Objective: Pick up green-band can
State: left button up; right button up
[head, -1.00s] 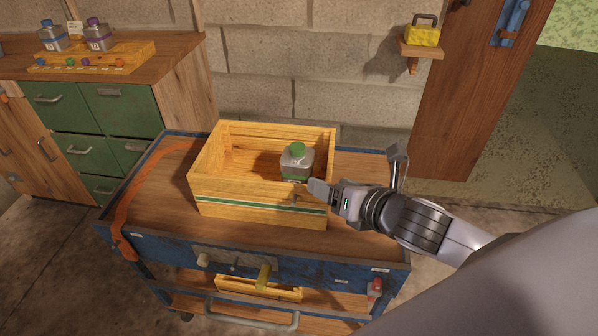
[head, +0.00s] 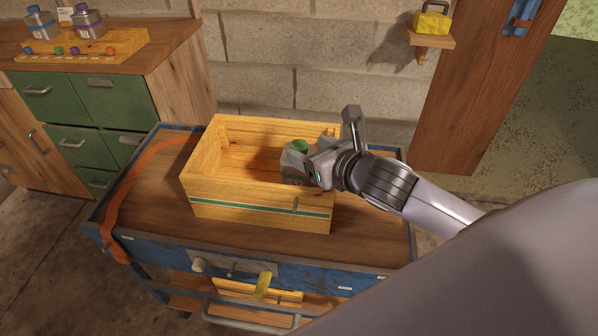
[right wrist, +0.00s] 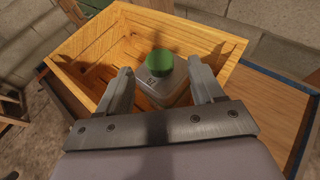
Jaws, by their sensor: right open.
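The green-band can, a grey can with a green cap (head: 299,146), stands in the right end of a wooden crate (head: 225,196) with a green stripe. In the head view my right gripper (head: 305,160) reaches over the crate's right side and covers part of the can. In the right wrist view the can (right wrist: 168,90) stands between the two open fingers of the right gripper (right wrist: 160,88). Gaps show on both sides, so the fingers are around it, not shut on it. My left gripper is not in view.
The crate stands on a blue cart (head: 140,190) with a wooden top and an orange strap (head: 125,195). A blue-capped can (head: 40,22) and a purple-capped can (head: 88,20) stand on a rack at the back left.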

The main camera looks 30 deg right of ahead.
jog(key=shift+x, duration=1.3)
